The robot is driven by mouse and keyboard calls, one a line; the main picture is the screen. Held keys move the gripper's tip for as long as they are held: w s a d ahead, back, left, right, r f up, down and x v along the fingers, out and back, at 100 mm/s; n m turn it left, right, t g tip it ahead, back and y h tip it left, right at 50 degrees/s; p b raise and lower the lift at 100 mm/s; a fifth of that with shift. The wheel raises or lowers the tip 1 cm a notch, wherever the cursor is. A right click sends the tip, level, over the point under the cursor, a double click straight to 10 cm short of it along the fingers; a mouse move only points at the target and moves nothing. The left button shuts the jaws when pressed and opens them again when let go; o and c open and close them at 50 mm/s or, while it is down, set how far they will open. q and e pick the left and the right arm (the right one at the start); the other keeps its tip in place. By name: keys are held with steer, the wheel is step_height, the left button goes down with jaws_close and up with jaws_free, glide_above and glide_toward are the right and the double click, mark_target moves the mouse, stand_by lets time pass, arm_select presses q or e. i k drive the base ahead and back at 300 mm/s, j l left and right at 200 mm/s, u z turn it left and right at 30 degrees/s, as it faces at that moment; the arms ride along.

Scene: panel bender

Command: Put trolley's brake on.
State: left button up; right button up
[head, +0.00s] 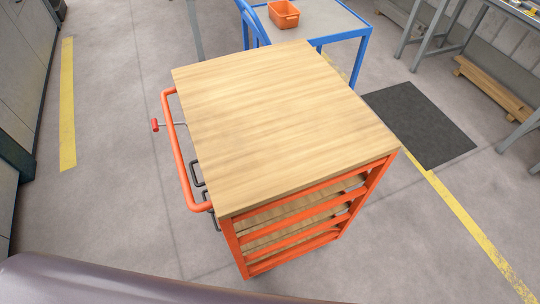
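The trolley (280,110) stands in the middle of the head view, with a wooden top and an orange frame with shelves below. An orange push handle (178,150) sticks out from its left side. A thin grey rod with a red knob (155,125) passes by this handle; it looks like the brake lever, but I cannot tell its setting. Dark bent brackets (198,173) show beside the handle's near end. The wheels are hidden. Neither of my grippers is in view.
A blue-framed table (335,22) with an orange bin (284,14) stands behind the trolley. A dark mat (420,125) lies to its right, near a workbench and a wooden pallet (495,88). Grey cabinets line the far left. The floor left of the trolley is clear.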

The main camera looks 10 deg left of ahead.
mark_target(271, 127)
steer(key=k+l+u, duration=0.25)
steer(key=k+l, duration=0.15)
steer(key=k+l+u, duration=0.25)
steer(key=k, duration=0.2)
steer(key=i+j+z, duration=0.15)
steer(key=i+j, duration=0.15)
steer(key=j, duration=0.2)
steer(key=i+j+z, duration=0.15)
steer(key=i+j, duration=0.15)
steer(key=j, duration=0.25)
steer(key=i+j+z, duration=0.2)
steer(key=j, duration=0.35)
steer(key=i+j+z, duration=0.15)
steer(key=i+j, duration=0.15)
steer(key=j, duration=0.35)
steer(key=i+j+z, duration=0.15)
steer(key=j, duration=0.45)
steer(key=i+j+z, duration=0.15)
steer(key=j, duration=0.5)
steer(key=i+j+z, duration=0.2)
steer(key=j, duration=0.5)
steer(key=j+z, duration=0.15)
steer(key=j, duration=0.5)
